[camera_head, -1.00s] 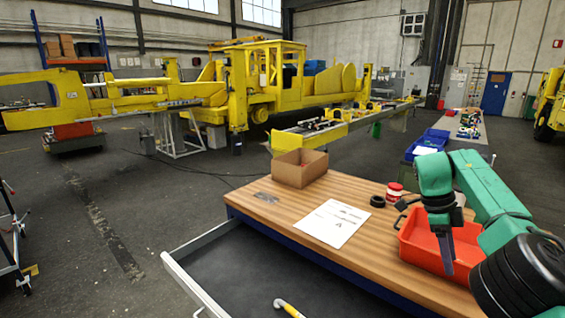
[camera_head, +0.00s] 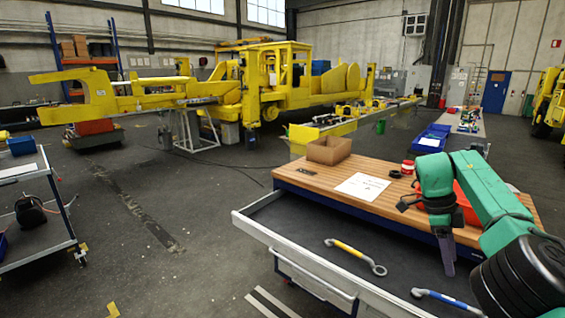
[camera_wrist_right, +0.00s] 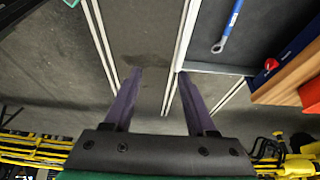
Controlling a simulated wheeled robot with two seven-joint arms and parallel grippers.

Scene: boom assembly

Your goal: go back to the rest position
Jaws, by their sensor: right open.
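My right gripper (camera_head: 448,262) hangs below the green wrist, fingers pointing down, in front of the workbench (camera_head: 300,182) in the head view. In the right wrist view its two dark fingers (camera_wrist_right: 158,76) are apart with nothing between them. They are over the floor strip beside the open drawer's edge. My left gripper is not in view.
The open drawer (camera_head: 290,219) holds a yellow-handled wrench (camera_head: 350,249) and a blue-handled wrench (camera_head: 445,297). A cardboard box (camera_head: 328,150), paper sheet (camera_head: 362,187) and partly hidden red tray (camera_head: 466,206) are on the workbench. A cart (camera_head: 40,245) stands left, with clear floor between.

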